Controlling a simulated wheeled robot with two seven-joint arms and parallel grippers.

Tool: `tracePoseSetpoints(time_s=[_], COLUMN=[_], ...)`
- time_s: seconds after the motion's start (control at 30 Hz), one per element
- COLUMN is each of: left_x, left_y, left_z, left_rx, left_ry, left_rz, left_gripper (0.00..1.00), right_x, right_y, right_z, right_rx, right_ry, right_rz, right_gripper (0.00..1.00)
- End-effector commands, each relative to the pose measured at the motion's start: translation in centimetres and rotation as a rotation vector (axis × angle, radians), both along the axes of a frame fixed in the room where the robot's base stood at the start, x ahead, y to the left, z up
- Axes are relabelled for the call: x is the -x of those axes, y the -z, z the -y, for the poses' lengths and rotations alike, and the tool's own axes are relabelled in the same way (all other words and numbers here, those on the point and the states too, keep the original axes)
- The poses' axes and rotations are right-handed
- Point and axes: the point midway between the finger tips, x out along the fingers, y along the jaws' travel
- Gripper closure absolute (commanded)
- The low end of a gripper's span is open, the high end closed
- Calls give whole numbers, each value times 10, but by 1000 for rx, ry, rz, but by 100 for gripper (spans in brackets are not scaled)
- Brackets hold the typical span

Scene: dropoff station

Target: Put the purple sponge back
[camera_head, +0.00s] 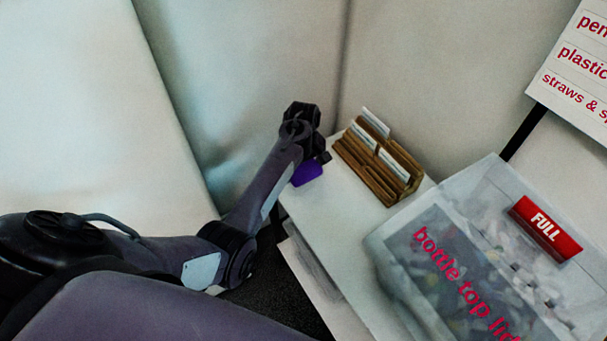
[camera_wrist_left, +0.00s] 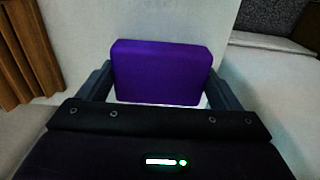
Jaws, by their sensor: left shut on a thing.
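The purple sponge (camera_head: 307,174) shows in the head view at the left back corner of the white table. My left gripper (camera_head: 318,160) is at that corner and partly hides the sponge. In the left wrist view the purple sponge (camera_wrist_left: 161,73) sits between the two fingers of my left gripper (camera_wrist_left: 160,85), which is shut on it. I cannot tell whether the sponge touches the table top. My right gripper is in neither view.
The white table (camera_head: 325,222) carries a wooden card holder (camera_head: 378,165) with white cards, right of my left gripper. A clear bin (camera_head: 400,238) labelled "bottle top lids" with a red FULL sign (camera_head: 545,228) stands at right. Pale walls rise behind.

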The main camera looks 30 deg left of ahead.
Motion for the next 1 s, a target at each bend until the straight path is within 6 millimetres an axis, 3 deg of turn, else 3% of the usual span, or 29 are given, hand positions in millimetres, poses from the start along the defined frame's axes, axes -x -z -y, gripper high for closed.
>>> tracePoseSetpoints(time_s=[0.3,0.7,0.73,0.8,1.0], left_x=[0,0,0,0,0], left_y=[37,43,42,42,42], left_z=[0,0,0,0,0], left_rx=[0,1,0,0,1], left_ry=[0,0,0,0,0], left_rz=[0,1,1,1,1], left_gripper=[33,33,12,3,0], right_x=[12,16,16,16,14], right_y=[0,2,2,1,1], right_z=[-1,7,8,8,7], right_rx=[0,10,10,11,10], right_ry=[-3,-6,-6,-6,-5], right_rz=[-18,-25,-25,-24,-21], right_gripper=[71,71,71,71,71])
